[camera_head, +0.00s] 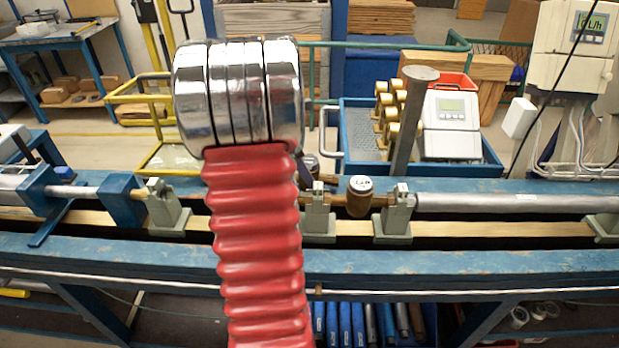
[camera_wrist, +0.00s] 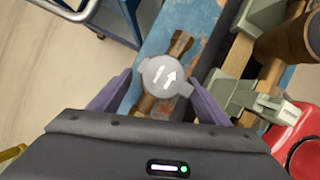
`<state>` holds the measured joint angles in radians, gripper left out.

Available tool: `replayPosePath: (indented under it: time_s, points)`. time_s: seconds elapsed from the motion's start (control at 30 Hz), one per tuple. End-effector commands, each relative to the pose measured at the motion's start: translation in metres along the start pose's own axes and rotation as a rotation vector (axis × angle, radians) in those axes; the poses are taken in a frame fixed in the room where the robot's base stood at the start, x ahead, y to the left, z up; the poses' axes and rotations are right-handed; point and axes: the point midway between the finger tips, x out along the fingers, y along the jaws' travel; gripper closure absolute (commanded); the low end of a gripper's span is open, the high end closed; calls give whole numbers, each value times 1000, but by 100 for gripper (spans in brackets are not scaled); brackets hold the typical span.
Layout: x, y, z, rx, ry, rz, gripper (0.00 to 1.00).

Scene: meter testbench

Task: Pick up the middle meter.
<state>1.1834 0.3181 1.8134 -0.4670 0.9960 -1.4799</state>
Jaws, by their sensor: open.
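In the wrist view my gripper (camera_wrist: 157,82) is open, with a purple finger on each side of a meter (camera_wrist: 166,76). This meter has a round grey lid with white arrow marks and brass pipe ends, over the blue bench. I cannot tell whether the fingers touch it. In the head view a brown meter (camera_head: 360,196) with a white dial sits in the pipe line between grey holders. Another meter (camera_head: 309,165) shows only partly behind my red arm. My gripper is hidden in the head view. I cannot tell which meter is the middle one.
Grey holders (camera_head: 318,219) stand along the wooden rail of the blue bench (camera_head: 450,262). A grey post (camera_head: 405,125) rises behind the pipe line, near a blue tray (camera_head: 488,166) with brass parts and a display box. In the wrist view a large brown cylinder (camera_wrist: 285,42) sits at right.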

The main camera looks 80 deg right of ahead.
Motion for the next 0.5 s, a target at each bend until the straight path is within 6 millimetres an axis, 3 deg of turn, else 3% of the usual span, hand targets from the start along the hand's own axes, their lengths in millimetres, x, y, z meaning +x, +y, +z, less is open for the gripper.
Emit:
replayPosePath:
  time_s: [0.2,0.5]
  points:
    - [28,-1,1,2,1,-2,30]
    - [31,-1,1,2,0,0,30]
